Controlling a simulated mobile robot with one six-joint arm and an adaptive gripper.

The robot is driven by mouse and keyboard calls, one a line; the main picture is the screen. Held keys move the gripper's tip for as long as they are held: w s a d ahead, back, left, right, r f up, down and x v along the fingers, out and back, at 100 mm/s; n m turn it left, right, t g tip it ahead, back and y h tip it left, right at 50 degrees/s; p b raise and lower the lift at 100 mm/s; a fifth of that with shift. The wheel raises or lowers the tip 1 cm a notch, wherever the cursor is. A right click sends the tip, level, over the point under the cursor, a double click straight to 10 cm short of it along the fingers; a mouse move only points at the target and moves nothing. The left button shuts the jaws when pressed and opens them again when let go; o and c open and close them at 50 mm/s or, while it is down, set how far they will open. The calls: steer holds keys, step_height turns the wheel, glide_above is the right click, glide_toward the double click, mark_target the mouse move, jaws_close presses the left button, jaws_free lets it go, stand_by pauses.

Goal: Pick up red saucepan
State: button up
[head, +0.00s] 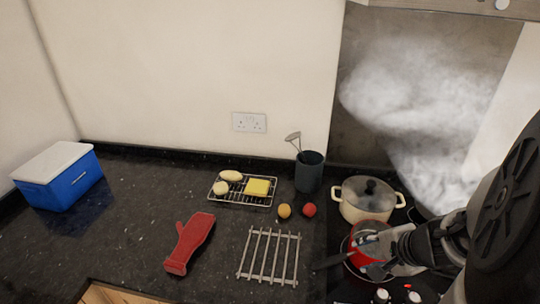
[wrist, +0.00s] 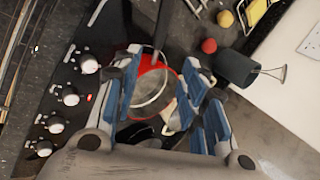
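The red saucepan (head: 362,238) sits on the hob at the lower right of the head view, its dark handle reaching left over the worktop. In the wrist view the red saucepan (wrist: 150,70) shows between my gripper's fingers, with its handle pointing up the picture. My gripper (head: 380,262) is above the pan's right side and hides part of it. In the wrist view my gripper (wrist: 165,88) has its blue-padded fingers spread apart with nothing held. Whether a finger touches the pan, I cannot tell.
A lidded cream pot (head: 365,204) stands right behind the saucepan, with steam rising to its right. A metal trivet (head: 268,257), red mitt (head: 190,243), wire rack (head: 240,201), utensil holder (head: 309,172) and blue cooler (head: 58,184) are on the worktop. Hob knobs (wrist: 70,96) line the front.

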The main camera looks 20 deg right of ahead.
mark_target(341, 257)
steer(key=b+x, duration=0.7)
steer(key=x, duration=1)
steer(key=shift+s+a+b, duration=0.1)
steer(key=shift+a+b, duration=0.05)
steer(key=shift+b, duration=0.15)
steer(key=shift+c, duration=0.4)
jaws_close()
steer(key=shift+r, duration=0.1)
